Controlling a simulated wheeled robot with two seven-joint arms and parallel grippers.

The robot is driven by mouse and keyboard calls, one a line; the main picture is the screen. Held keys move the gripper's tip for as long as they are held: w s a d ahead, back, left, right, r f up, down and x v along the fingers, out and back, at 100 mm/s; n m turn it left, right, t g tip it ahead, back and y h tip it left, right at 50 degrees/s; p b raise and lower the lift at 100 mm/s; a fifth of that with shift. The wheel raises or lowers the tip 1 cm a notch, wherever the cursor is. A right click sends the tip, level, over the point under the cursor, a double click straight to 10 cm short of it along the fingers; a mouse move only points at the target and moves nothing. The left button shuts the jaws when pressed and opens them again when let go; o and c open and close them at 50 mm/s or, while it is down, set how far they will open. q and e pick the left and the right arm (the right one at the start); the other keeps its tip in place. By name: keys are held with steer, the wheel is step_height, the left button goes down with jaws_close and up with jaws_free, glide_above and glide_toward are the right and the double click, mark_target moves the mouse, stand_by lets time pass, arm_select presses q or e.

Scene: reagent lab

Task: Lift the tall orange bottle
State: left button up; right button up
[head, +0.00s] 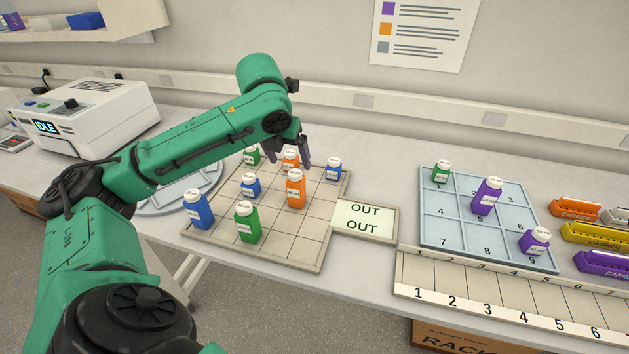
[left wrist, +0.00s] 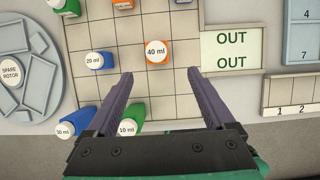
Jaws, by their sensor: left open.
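The tall orange bottle (head: 296,190) stands upright on the gridded board, with a white cap. In the left wrist view its cap reads 40 ml (left wrist: 157,51), a little beyond and between my fingertips. A shorter orange bottle (head: 290,160) stands behind it, partly hidden by my gripper in the head view. My left gripper (head: 304,160) is open and empty, above the board and apart from the tall bottle. In the left wrist view the two dark fingers of my left gripper (left wrist: 158,80) are spread wide. My right gripper is not in view.
Blue bottles (head: 250,185), (head: 200,210), (head: 334,169) and green bottles (head: 246,222), (head: 252,156) stand around it on the gridded board (head: 285,252). An OUT plate (head: 362,238) adjoins its right side. A blue numbered tray (head: 448,238) holds green and purple bottles.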

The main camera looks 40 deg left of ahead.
mark_target(296, 186)
arm_select(q)
steer(key=x, duration=0.3)
steer(key=s+p+x, duration=0.1)
steer(key=x, duration=0.2)
steer(key=shift+a+f, duration=0.15)
steer(key=shift+f, duration=0.4)
steer(key=x, duration=0.3)
steer(key=p+x, duration=0.1)
steer(key=x, duration=0.2)
steer(key=shift+w+r, duration=0.1)
steer(key=shift+w, duration=0.25)
steer(key=shift+f, duration=0.3)
steer(key=shift+a, duration=0.1)
jaws_close()
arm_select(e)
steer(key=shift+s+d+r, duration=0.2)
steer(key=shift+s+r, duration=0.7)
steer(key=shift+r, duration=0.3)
